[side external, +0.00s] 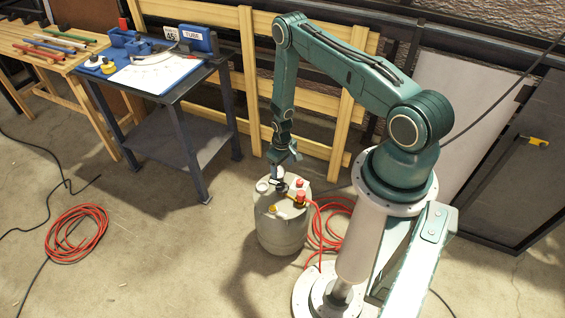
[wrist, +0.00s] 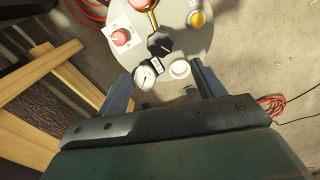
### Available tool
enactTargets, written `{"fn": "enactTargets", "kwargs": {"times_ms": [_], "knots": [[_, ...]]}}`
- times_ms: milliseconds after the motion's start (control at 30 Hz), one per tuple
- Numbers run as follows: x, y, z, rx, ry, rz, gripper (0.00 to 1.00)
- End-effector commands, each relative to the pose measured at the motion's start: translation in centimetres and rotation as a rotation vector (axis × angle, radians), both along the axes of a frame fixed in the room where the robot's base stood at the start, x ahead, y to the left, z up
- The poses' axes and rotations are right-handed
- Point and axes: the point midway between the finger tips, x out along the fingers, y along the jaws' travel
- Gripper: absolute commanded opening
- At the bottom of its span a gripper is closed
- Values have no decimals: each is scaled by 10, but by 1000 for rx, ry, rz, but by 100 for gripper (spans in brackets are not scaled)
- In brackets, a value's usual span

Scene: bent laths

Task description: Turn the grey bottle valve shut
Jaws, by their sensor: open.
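The grey bottle (side external: 283,232) is a squat drum on the floor beside my base; its round top (wrist: 205,45) fills the upper middle of the wrist view. On that top is a dark lobed knob with a light mark (wrist: 160,44), apparently the valve; whether it is open or shut I cannot tell. My gripper (side external: 283,172) hangs just above the top. In the wrist view my gripper (wrist: 161,72) is open, its fingers wide apart and nothing between them held. The knob lies beyond the fingertips, apart from them. In the side view the gripper partly hides the knob.
Around the knob are a round gauge (wrist: 147,76), a white cap (wrist: 180,69), a red button (wrist: 121,37) and a yellow cap (wrist: 197,18). Red hose (side external: 327,225) lies behind the bottle. A wooden rail (side external: 250,85) and workbench (side external: 150,95) stand behind and left.

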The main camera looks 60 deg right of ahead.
Motion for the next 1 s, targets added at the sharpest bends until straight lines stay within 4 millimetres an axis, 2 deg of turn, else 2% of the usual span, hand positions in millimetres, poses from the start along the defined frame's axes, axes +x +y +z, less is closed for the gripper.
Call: {"fn": "enactTargets", "kwargs": {"times_ms": [700,1000], "knots": [[-1,0,-85,0,1,0,68],[0,0,-108,0,0,0,68]]}}
